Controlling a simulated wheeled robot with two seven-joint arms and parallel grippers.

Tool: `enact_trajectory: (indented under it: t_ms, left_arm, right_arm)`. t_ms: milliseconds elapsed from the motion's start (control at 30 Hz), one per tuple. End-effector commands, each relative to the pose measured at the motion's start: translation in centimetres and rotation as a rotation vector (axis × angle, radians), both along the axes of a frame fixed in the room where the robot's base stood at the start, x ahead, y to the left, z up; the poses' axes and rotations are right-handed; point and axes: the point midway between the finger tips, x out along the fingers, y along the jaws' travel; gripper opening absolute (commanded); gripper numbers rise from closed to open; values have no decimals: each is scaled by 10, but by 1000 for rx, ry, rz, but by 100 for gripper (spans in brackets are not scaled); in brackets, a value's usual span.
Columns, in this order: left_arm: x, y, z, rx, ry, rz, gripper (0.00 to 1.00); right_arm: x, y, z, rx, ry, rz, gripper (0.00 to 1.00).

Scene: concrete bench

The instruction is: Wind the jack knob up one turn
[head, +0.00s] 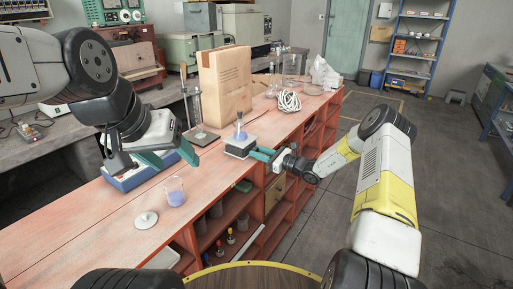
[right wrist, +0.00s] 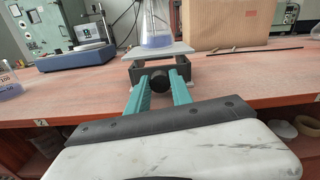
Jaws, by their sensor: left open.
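The lab jack (head: 240,147) stands near the front edge of the red-topped bench, with a flask of blue liquid (head: 240,131) upright on its plate. In the right wrist view the jack's plate (right wrist: 158,52) is level, and its round black knob (right wrist: 158,79) faces me. My right gripper (head: 261,154) reaches the jack from the right. Its green fingers (right wrist: 159,92) lie on both sides of the knob, close against it, and look shut on it. My left gripper (head: 170,158) is open and empty, over the blue-based instrument left of the jack.
The blue-based instrument (head: 141,174) sits left of the jack. A beaker of blue liquid (head: 175,191) and a white lid-like disc (head: 146,220) are nearer. A cardboard box (head: 225,86) stands behind the jack, with a coiled white cord (head: 289,101) to its right.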

Motion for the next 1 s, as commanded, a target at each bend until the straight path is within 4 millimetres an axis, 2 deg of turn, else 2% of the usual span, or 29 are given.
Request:
enact_trajectory:
  t_ms: [233, 600, 900, 933, 1000]
  left_arm:
    - [0, 0, 0, 0, 0, 0, 61]
    - [0, 0, 0, 0, 0, 0, 61]
    - [0, 0, 0, 0, 0, 0, 61]
    - [0, 0, 0, 0, 0, 0, 61]
    - [0, 0, 0, 0, 0, 0, 61]
  right_arm:
    - [0, -1, 0, 25, 34, -1, 0]
    - [0, -1, 0, 212, 291, -1, 0]
    - [0, -1, 0, 220, 303, -1, 0]
    - [0, -1, 0, 220, 303, -1, 29]
    - [0, -1, 0, 220, 303, -1, 42]
